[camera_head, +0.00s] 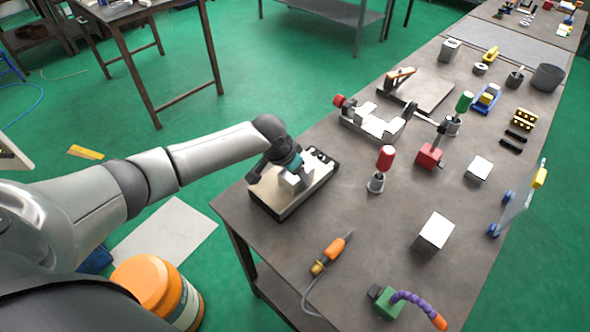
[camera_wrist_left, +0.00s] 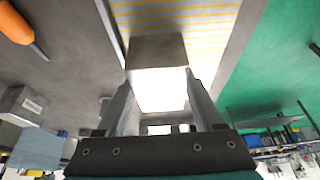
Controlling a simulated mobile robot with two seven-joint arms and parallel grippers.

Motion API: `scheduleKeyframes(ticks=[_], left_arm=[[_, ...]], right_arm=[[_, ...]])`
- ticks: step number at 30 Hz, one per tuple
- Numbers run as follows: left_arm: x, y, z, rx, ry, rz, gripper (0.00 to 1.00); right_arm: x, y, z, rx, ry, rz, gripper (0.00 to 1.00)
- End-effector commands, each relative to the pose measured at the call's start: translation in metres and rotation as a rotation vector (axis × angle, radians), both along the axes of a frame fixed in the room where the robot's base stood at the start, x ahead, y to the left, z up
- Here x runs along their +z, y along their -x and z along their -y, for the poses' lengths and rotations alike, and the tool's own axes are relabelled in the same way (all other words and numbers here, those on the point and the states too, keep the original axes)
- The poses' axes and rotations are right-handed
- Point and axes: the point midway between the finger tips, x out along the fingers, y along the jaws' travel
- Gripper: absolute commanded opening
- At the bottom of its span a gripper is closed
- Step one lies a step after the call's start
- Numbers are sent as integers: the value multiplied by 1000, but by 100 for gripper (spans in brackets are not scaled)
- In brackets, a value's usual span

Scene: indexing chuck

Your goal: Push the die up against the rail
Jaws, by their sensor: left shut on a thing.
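The die (camera_head: 293,181) is a pale grey block at my left gripper (camera_head: 291,170), over a low plate (camera_head: 306,196) on the near left of the bench. In the left wrist view, the die (camera_wrist_left: 158,70) sits between the two fingers of my left gripper (camera_wrist_left: 160,100), which is shut on it. The plate (camera_wrist_left: 200,25) shows yellow stripes there. A black piece with round details (camera_head: 321,156) lies at the plate's far end; I cannot tell whether it is the rail. The die's contact with the plate is hard to make out. My right gripper is not in view.
A clamp fixture (camera_head: 372,124) is behind.

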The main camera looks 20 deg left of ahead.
Motion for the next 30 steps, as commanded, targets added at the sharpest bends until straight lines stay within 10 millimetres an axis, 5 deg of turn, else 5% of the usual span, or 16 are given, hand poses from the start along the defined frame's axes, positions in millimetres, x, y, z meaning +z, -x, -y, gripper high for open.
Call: scheduleKeyframes(ticks=[19,20,28,30], left_arm=[[-3,6,15,-15,20,-10,0],[-3,6,15,-15,20,-10,70],[-1,7,14,-14,19,-11,100],[2,9,12,-14,17,-12,100]], right_arm=[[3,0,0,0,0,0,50],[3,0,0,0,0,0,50],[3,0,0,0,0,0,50],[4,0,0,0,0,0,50]])
